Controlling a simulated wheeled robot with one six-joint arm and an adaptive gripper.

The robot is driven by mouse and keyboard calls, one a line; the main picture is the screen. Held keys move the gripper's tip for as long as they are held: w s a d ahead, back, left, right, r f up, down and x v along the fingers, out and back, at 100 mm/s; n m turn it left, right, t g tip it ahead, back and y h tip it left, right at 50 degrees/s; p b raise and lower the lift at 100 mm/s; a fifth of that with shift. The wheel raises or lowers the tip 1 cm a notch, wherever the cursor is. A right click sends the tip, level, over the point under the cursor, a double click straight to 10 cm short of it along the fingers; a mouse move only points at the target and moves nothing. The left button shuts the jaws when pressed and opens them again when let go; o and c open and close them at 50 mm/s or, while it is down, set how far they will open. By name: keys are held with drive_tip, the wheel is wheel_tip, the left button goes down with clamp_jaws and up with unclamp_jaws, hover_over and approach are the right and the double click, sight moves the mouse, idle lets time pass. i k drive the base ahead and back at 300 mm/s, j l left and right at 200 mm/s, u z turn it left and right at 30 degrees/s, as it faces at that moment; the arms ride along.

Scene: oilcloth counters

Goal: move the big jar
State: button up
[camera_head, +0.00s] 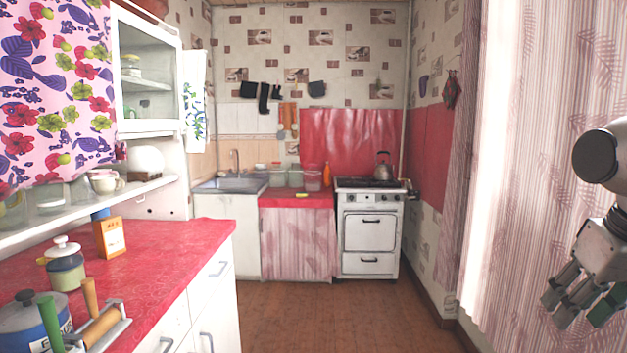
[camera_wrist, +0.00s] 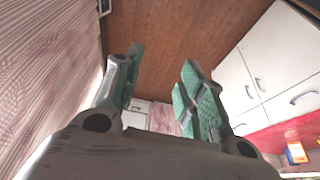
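A jar with a white knobbed lid (camera_head: 66,264) stands upright on the red counter at the left in the head view. Two more lidded jars, one greenish (camera_head: 278,177) and one reddish (camera_head: 313,179), stand on the far red counter between sink and stove. I cannot tell for certain which is the big jar. My gripper (camera_head: 578,305) hangs at the far right by the curtain, far from all of them. In the wrist view my gripper (camera_wrist: 163,62) has its green-padded fingers spread apart with nothing between them.
The red counter (camera_head: 160,250) also holds an orange box (camera_head: 110,237), a blue pot (camera_head: 32,325) and a rolling pin (camera_head: 100,327) at its near end. The brown floor (camera_head: 320,315) is clear up to the stove (camera_head: 369,230). The pink curtain (camera_head: 530,170) is close behind my arm.

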sight(312, 174)
drive_tip(key=i, duration=1.05)
drive_tip(key=i+u, duration=0.1)
drive_tip(key=i, duration=0.95)
drive_tip(key=i+l, duration=0.1)
drive_tip(key=i, duration=0.95)
drive_tip(key=i+l+u, duration=0.1)
drive_tip(key=i, duration=1)
drive_tip(key=i+u, duration=0.2)
drive_tip(key=i, duration=1.15)
drive_tip(key=i+j+z, duration=0.2)
drive_tip(key=i, duration=0.2)
drive_tip(key=i+j+z, duration=0.2)
drive_tip(key=i, duration=0.25)
drive_tip(key=j, duration=0.1)
